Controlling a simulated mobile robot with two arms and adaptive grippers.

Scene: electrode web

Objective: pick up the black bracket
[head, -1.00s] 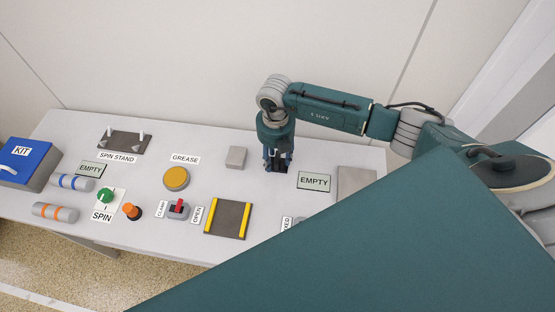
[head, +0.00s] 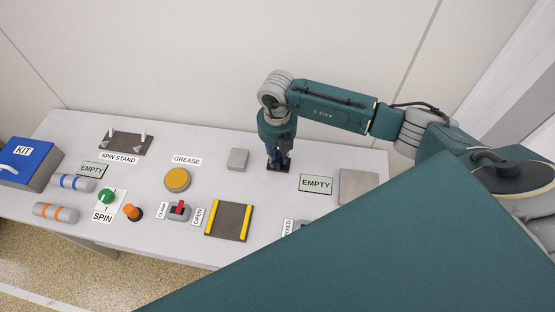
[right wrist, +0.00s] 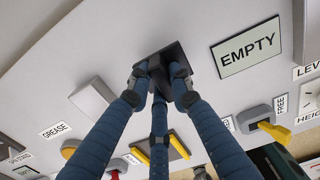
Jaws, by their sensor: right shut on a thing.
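The black bracket (right wrist: 172,52) is a small dark piece on the bench, between the fingertips in the right wrist view. In the head view only dark bits of the bracket (head: 287,168) show under the fingers. My right gripper (head: 278,164) points straight down at the back of the bench. In the right wrist view its fingers (right wrist: 160,70) are closed around the middle of the bracket, whose plate sticks out beyond them. I cannot tell whether the bracket touches the bench. My left gripper is not in view.
An EMPTY sign (head: 316,184) lies right of the gripper and a grey block (head: 238,159) left of it. A yellow disc (head: 177,179), a red-levered clamp switch (head: 179,211) and a dark plate with yellow rails (head: 229,221) lie nearer. My own teal body part hides the front right.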

